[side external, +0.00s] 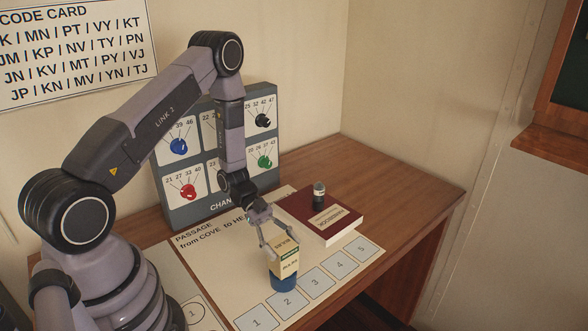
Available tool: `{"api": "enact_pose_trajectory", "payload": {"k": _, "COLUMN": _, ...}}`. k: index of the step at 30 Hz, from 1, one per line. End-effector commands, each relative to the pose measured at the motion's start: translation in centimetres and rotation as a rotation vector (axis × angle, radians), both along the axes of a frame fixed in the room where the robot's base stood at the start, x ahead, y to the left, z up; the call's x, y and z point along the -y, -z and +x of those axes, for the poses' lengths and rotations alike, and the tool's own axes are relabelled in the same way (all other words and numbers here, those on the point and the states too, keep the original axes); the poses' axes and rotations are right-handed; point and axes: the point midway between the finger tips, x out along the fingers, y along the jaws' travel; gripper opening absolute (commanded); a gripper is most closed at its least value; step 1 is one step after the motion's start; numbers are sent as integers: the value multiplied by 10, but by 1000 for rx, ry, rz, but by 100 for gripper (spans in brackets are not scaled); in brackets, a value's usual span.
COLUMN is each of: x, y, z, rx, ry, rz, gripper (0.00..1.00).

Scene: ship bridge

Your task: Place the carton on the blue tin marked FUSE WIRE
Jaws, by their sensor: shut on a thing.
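The cream carton (285,266) with a dark green band is upright between the fingers of my gripper (281,243), which is shut on it. Directly below the carton is a blue tin (284,284); only its lower part shows, and no FUSE WIRE marking is readable. The carton's lower edge meets or overlaps the tin in this view. I cannot tell whether it rests on the tin or hangs slightly above it.
A channel panel with coloured knobs (187,192) stands at the back. Numbered squares (316,282) line the chart's front edge. The desk's right side (410,190) is clear.

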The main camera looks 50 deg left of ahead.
Motion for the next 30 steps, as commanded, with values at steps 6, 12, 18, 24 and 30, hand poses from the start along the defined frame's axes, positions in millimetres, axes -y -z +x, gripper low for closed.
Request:
{"api": "enact_pose_trajectory", "payload": {"k": 6, "x": 0, "y": 2, "z": 0, "rx": 1, "ry": -1, "rz": 0, "gripper": 16}}
{"api": "enact_pose_trajectory", "payload": {"k": 12, "x": 0, "y": 5, "z": 0, "rx": 0, "ry": -1, "rz": 0, "gripper": 56}}
{"api": "enact_pose_trajectory", "payload": {"k": 18, "x": 0, "y": 5, "z": 0, "rx": 0, "ry": -1, "rz": 0, "gripper": 80}}
{"api": "enact_pose_trajectory", "payload": {"k": 24, "x": 0, "y": 4, "z": 0, "rx": 0, "ry": -1, "rz": 0, "gripper": 80}}
{"api": "enact_pose_trajectory", "payload": {"k": 30, "x": -6, "y": -1, "z": 1, "rx": 3, "ry": -3, "rz": 0, "gripper": 80}}
